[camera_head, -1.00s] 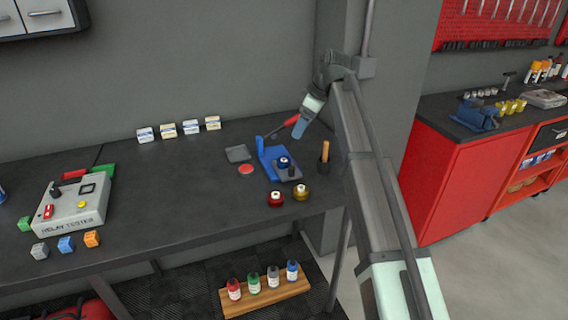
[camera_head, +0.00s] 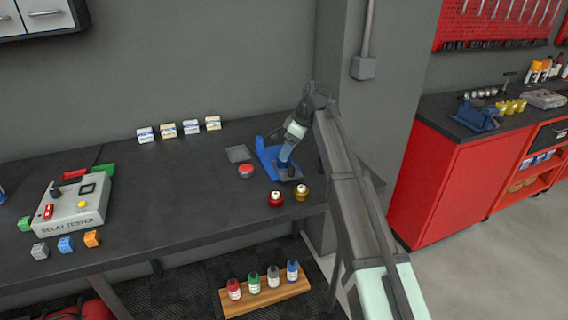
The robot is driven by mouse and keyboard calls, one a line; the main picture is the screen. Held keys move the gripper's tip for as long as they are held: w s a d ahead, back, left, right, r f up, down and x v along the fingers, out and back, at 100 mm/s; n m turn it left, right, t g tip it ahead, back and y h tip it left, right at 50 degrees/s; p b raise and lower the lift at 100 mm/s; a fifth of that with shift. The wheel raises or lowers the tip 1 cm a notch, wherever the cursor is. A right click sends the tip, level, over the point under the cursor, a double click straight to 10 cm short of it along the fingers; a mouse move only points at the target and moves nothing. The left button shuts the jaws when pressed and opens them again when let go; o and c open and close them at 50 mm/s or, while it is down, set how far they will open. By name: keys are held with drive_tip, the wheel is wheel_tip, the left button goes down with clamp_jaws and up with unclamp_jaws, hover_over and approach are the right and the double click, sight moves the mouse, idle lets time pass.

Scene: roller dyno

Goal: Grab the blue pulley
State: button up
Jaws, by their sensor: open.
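My gripper (camera_head: 284,166) is over the blue roller stand (camera_head: 264,152) on the workbench, pointing down at the spot where the blue pulley sits. The gripper covers the blue pulley almost wholly, so I cannot tell whether the fingers are around it or just above it. The gripper is open. A red pulley (camera_head: 275,200) and a gold pulley (camera_head: 301,193) stand on the bench in front of the stand.
A red button (camera_head: 246,171) and a flat grey tray (camera_head: 238,153) lie left of the stand. A relay tester (camera_head: 75,205) with several small cubes is far left. Small boxes (camera_head: 190,127) line the wall. The bench middle is clear.

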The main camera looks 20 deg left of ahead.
drive_tip(key=x, duration=0.4)
drive_tip(key=shift+d+f, duration=0.15)
drive_tip(key=shift+f, duration=0.05)
drive_tip(key=c, duration=1.2)
drive_tip(key=shift+r, duration=0.2)
